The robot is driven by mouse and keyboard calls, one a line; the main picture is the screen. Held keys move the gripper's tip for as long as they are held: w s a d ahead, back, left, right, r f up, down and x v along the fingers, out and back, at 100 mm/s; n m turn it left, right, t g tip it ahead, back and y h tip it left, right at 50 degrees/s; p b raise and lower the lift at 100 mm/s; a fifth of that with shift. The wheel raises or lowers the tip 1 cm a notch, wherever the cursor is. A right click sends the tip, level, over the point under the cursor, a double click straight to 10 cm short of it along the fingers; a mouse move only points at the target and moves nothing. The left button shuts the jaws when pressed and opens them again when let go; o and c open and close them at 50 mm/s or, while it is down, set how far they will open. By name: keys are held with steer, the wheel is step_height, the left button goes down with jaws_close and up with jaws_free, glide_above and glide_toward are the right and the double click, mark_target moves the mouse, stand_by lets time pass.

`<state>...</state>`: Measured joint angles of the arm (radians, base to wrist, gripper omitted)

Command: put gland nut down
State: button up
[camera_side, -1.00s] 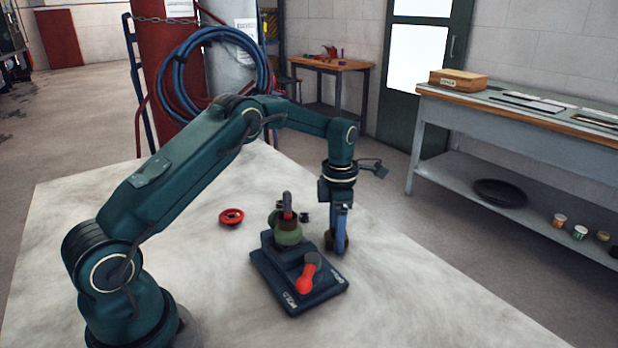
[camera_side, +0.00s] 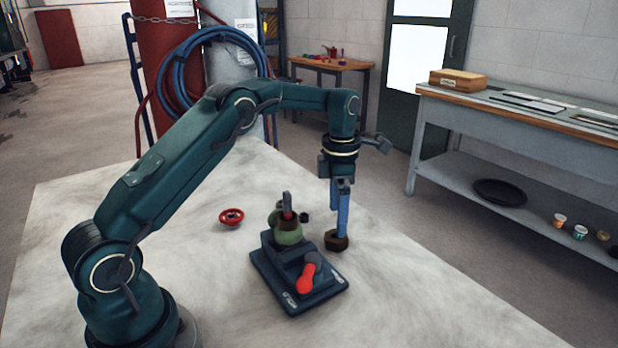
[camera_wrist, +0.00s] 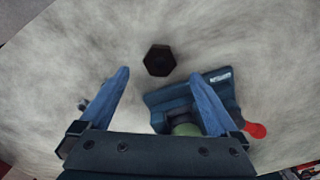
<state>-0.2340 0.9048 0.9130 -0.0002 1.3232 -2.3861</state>
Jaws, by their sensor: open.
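The gland nut (camera_side: 336,241) is a dark brown hexagonal nut lying flat on the pale bench top, to the right of the valve fixture. In the wrist view the nut (camera_wrist: 159,60) lies just beyond the fingertips, centred between them and apart from both. My gripper (camera_side: 342,234) points down above the nut with its blue fingers. In the wrist view my gripper (camera_wrist: 160,78) is spread open with nothing between the fingers. Any small gap between fingertips and nut is hard to judge in the side view.
The valve fixture (camera_side: 262,272) has a dark blue base, a green body (camera_side: 288,237) and a red-ended lever (camera_side: 306,280). In the wrist view its base (camera_wrist: 165,103) sits close to the right finger. A red handwheel (camera_side: 231,217) lies to the left. The bench right of the nut is clear.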

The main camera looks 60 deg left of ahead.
steer(key=s+d+r+m+t, duration=0.1)
steer(key=s+d+r+m, duration=0.25)
steer(key=r+m, duration=0.4)
steer(key=s+d+r+m+t, duration=0.2)
steer(key=s+r+m, duration=0.3)
steer(key=r+m, duration=0.25)
steer(key=s+d+f+m+t, duration=0.1)
steer(key=s+f+m, duration=0.1)
steer(key=s+m, duration=0.5)
steer(key=s+d+f+m+t, duration=0.1)
steer(key=s+d+f+m, duration=0.1)
steer(key=s+m, duration=0.5)
steer(key=shift+d+f+m+t, duration=0.3)
steer(key=shift+f+m, duration=0.2)
steer(key=shift+f, duration=0.05)
